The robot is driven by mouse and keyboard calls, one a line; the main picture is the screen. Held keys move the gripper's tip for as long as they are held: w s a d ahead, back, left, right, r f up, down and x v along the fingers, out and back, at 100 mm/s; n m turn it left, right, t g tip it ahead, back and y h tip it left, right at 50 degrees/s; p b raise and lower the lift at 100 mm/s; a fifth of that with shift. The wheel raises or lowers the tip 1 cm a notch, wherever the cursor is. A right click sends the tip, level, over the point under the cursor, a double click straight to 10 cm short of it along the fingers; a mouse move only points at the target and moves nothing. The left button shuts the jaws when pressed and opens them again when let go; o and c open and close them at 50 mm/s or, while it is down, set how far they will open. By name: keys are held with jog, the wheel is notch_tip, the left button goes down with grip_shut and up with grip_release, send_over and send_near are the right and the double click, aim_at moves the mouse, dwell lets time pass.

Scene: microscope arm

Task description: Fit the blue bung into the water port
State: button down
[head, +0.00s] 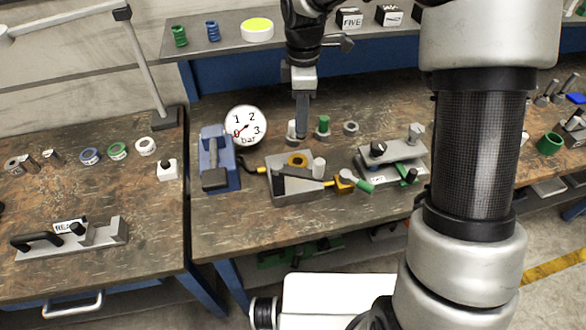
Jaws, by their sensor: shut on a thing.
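My gripper (302,132) points straight down over the back of the right-hand bench. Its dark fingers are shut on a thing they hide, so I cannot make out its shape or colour. No blue bung shows clearly on the bench. A pale round piece (292,130) stands just left of the fingertips, partly covered by them. A green bung (323,125) stands upright just to the right. In front of the gripper is a grey manifold block (300,192) with an orange ring, a white cap and a black upright part on top. I cannot tell which opening is the water port.
A pressure gauge (246,126) and a blue pump-like unit (216,160) stand left of the block. A grey clamp fixture (392,160) and an empty-looking grey nut (350,128) are to the right. My arm hides much of the bench's right side.

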jog(key=shift+s+a+f, duration=0.1)
jog(key=shift+s+a, duration=0.2)
jog(key=shift+s, duration=0.2)
notch_tip(320, 180, down, 10)
jog(key=shift+r, duration=0.1)
jog(key=shift+f, duration=0.25)
jog(key=c, duration=1.5)
grip_release()
jog(key=shift+o, duration=0.2)
